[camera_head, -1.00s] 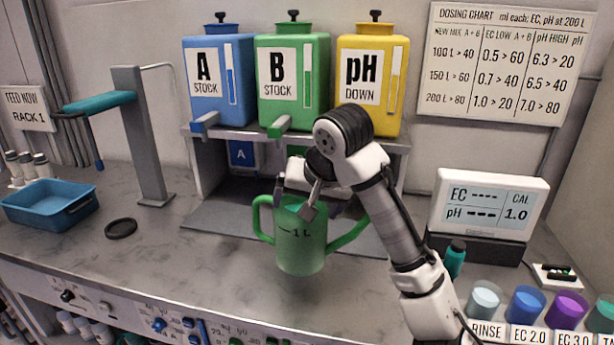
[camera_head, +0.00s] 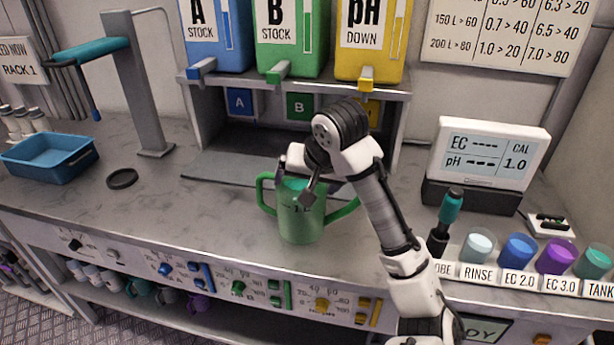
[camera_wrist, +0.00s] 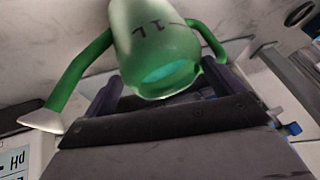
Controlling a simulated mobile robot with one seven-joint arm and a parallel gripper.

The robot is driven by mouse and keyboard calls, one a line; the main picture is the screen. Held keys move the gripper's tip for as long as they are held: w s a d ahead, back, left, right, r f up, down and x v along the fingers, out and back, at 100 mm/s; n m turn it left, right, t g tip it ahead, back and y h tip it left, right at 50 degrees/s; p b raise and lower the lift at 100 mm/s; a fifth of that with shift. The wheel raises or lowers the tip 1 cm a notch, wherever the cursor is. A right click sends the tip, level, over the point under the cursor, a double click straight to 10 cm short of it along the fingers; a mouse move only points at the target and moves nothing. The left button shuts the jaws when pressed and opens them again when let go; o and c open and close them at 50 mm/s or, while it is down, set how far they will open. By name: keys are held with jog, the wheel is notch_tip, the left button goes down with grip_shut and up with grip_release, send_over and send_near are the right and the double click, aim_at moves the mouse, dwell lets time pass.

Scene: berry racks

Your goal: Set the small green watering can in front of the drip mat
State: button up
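The small green watering can (camera_head: 300,222), marked 1 L, is upright in front of the dark drip mat (camera_head: 215,176), at the middle of the counter. Its loop handle is on the left and its spout points right. My gripper (camera_head: 297,188) is at the can's top from above, one finger on each side of the rim. In the wrist view the can (camera_wrist: 165,55) sits between the two fingers, with its teal inside showing. I cannot tell if its base touches the counter. My arm hides part of the mat's right side.
The stock dispenser shelf (camera_head: 300,82) stands behind the mat. A black round lid (camera_head: 122,179) and blue tray (camera_head: 50,158) are at left.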

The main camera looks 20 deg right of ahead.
jog(key=shift+o, duration=0.4)
jog(key=v, duration=1.2)
jog(key=shift+b, duration=0.35)
